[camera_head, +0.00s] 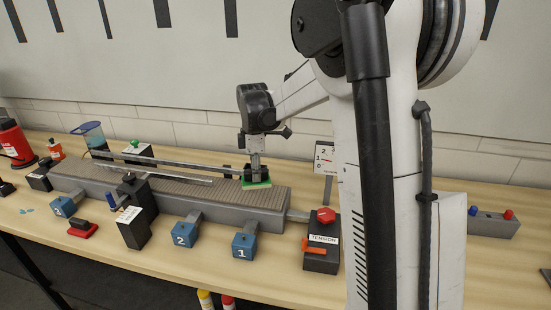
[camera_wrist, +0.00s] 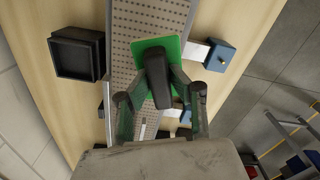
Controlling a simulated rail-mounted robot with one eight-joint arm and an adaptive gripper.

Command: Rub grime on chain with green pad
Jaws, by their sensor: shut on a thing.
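The green pad (camera_head: 262,185) lies flat at the right part of the chain (camera_head: 168,186), a brown-grey slatted band along the top of a long grey conveyor (camera_head: 262,211). My gripper (camera_head: 254,172) points down over the pad and is shut on its dark handle. In the wrist view the green pad (camera_wrist: 172,43) shows beyond my gripper (camera_wrist: 157,75), over the dotted chain (camera_wrist: 150,18). The pad seems to touch the chain, but I cannot be sure of contact. I cannot make out grime; any under the pad is hidden.
A thin rail (camera_head: 190,163) runs along the conveyor's back. Blue numbered blocks (camera_head: 186,234) and a black post (camera_head: 133,225) stand along its front. The tension box (camera_head: 321,252) with a red knob stands at the right end. A red bottle (camera_head: 14,142) is far left.

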